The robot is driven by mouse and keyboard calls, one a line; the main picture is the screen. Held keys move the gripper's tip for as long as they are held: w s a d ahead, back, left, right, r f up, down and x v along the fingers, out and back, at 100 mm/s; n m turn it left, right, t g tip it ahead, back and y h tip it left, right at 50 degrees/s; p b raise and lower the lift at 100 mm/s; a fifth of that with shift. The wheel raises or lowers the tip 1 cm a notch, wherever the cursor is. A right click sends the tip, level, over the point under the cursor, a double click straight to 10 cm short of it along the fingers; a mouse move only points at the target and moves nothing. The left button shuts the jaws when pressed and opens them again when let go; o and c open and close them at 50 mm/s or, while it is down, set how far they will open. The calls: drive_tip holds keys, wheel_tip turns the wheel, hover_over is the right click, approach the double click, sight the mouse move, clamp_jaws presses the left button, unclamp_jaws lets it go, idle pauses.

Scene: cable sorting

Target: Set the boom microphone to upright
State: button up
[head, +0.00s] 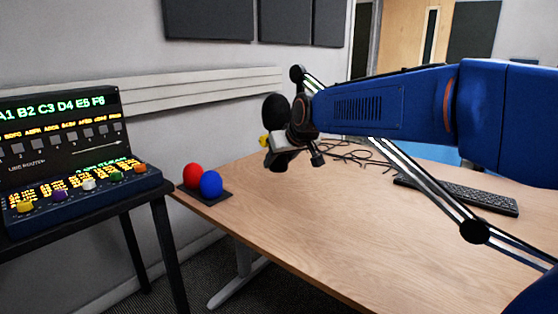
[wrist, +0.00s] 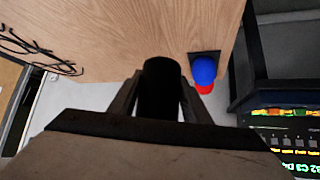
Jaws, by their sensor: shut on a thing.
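The boom microphone (head: 276,109) has a dark rounded head that points roughly upward in the head view, above the table's far left part. Its boom (head: 430,187) is a pale bar arm with dark round joints, partly hidden behind my blue arm. My gripper (head: 284,152) is at the microphone, below its head. In the wrist view the dark cylindrical microphone (wrist: 162,82) sits between the two fingers of my gripper (wrist: 160,100), which are shut on it. The microphone's lower part and mount are mostly hidden by my gripper and wrist.
A red ball (head: 193,175) and a blue ball (head: 211,184) sit on a dark pad at the table's left edge. A lit router panel (head: 75,190) stands left. Loose black cables (head: 350,156) and a keyboard (head: 465,196) lie on the table (head: 310,230). Its front middle is clear.

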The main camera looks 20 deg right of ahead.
drive_tip(key=o, duration=1.5)
drive_tip(key=shift+s+r, duration=0.1)
drive_tip(key=v, duration=1.7)
drive_tip(key=shift+s, duration=0.1)
